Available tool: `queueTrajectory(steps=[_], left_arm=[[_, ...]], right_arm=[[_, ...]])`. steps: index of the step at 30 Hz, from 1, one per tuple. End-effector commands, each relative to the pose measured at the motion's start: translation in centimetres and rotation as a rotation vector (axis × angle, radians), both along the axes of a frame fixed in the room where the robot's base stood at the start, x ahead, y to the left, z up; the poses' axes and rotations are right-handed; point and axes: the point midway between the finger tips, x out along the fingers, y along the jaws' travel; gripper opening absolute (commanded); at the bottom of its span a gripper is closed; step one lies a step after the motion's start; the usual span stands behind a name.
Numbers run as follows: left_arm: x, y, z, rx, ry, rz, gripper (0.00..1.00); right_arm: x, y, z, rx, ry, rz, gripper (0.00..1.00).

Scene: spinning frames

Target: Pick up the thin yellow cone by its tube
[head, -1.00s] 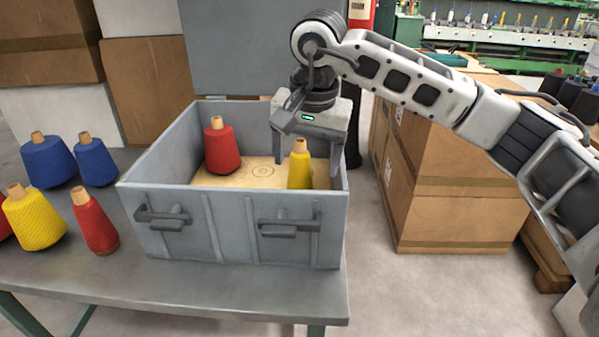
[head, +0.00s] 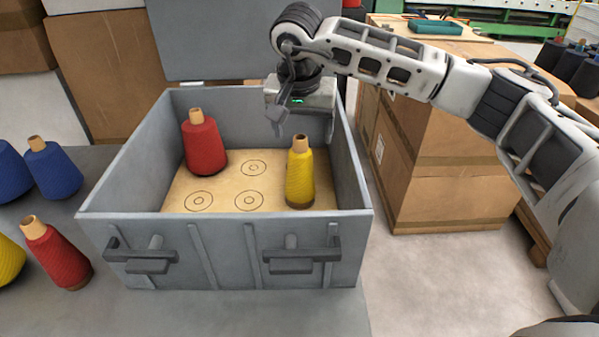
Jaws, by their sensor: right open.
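The thin yellow cone (head: 300,182) stands upright on the wooden floor of the grey crate (head: 225,250), toward its right side. Its tan tube (head: 300,143) sticks out at the top. My right gripper (head: 304,128) points down over the crate, open, with its fingers apart to either side of the tube in the picture. It appears above and behind the cone, and I see no contact. A larger yellow cone (head: 9,262) is cut off at the left edge. My left gripper is not in view.
A red cone (head: 203,145) stands at the back left in the crate; several ring marks on its floor are bare. Blue cones (head: 52,170) and another red cone (head: 55,255) stand on the table to the left. Cardboard boxes (head: 445,160) stand to the right.

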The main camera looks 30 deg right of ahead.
Motion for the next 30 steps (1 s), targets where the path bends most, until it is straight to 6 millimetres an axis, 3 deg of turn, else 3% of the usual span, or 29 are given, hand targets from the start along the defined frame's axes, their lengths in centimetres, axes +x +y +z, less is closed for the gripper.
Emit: queueTrajectory(steps=[3,10,18,28,30], left_arm=[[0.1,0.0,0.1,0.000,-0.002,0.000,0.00],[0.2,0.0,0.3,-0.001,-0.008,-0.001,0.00],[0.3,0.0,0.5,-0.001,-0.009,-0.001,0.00],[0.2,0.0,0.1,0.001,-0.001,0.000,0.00],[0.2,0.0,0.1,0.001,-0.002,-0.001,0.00]], right_arm=[[0.4,-0.3,-1.7,0.000,0.001,-0.001,0.75],[0.9,-0.5,-3.1,0.001,0.001,-0.001,0.75],[2.4,-0.9,-6.7,0.001,0.002,-0.001,0.75],[2.6,-1.0,-7.4,0.000,-0.002,-0.001,0.75],[2.6,-1.0,-7.4,0.000,-0.002,-0.001,0.55]])
